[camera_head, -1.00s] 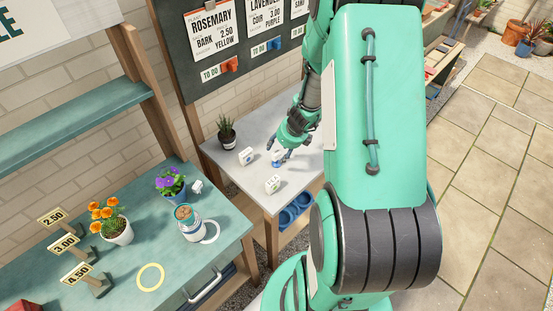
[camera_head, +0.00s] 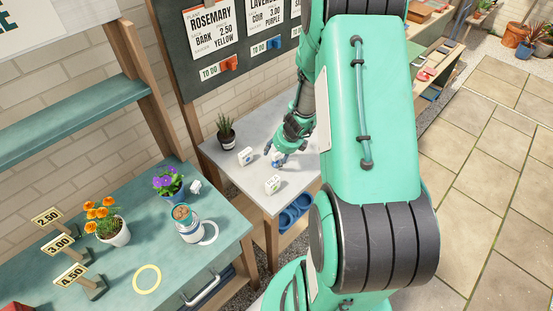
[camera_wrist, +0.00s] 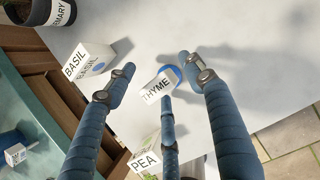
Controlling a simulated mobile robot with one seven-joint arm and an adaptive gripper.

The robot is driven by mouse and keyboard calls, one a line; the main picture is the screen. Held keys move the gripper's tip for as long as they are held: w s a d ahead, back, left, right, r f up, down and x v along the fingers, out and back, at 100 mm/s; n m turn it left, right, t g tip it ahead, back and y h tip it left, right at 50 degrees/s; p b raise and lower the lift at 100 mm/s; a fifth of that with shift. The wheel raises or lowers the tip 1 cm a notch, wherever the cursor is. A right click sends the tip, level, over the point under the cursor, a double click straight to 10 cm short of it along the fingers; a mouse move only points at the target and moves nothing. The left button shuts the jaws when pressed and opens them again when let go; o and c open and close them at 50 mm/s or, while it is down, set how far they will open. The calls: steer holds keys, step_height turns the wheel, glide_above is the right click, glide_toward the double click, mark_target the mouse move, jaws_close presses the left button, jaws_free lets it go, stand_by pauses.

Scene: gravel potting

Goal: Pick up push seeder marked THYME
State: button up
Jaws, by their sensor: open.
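The push seeder marked THYME (camera_wrist: 157,88) is a small white block with a blue part at its far end. It stands on the grey tabletop in the wrist view. My gripper (camera_wrist: 160,80) is open, with blue jointed fingers to the left, to the right and in front of the THYME seeder. No firm contact can be made out. In the head view my gripper (camera_head: 278,158) is low over the grey table, and the fingers hide most of the seeder there.
A BASIL box (camera_wrist: 93,60) stands to the left and a PEA box (camera_wrist: 146,162) stands close in front. A dark pot (camera_wrist: 52,12) with a plant is at the back left. The grey table (camera_wrist: 250,95) is clear on the right. A green bench (camera_head: 120,265) holds flowerpots and price signs.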

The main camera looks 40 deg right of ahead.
stand_by(0.3)
steer(key=c, duration=1.3)
steer(key=shift+r, duration=0.1)
steer(key=shift+r+p, duration=2.35)
steer(key=shift+r, duration=2.6)
